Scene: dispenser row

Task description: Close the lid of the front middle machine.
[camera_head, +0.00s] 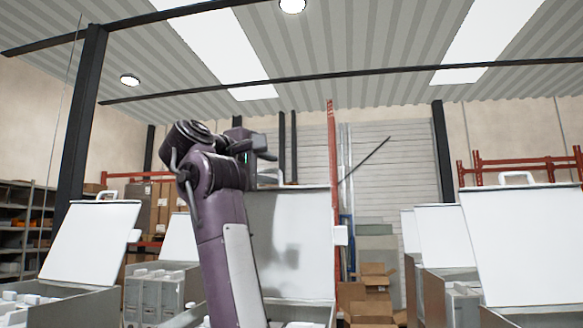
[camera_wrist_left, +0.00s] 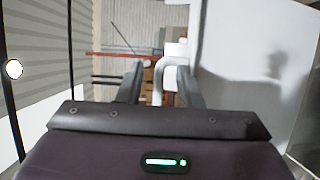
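The front middle machine's lid (camera_head: 290,245) stands open and upright, a white panel partly hidden behind my left arm in the head view. In the left wrist view the lid (camera_wrist_left: 235,50) fills the right side, with a shadow on it. Its white handle (camera_wrist_left: 172,66) shows between the two dark fingers. My left gripper (camera_head: 266,150) is raised at the lid's top edge in the head view. Its fingers (camera_wrist_left: 160,82) are apart, and I see no clear contact with the handle. My right gripper is in neither view.
Another open-lidded machine stands at the left, its lid (camera_head: 92,240) tilted back. A large open lid (camera_head: 525,245) stands at the right. More open machines (camera_head: 155,290) stand behind. Cardboard boxes (camera_head: 372,290) lie at the back between the rows.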

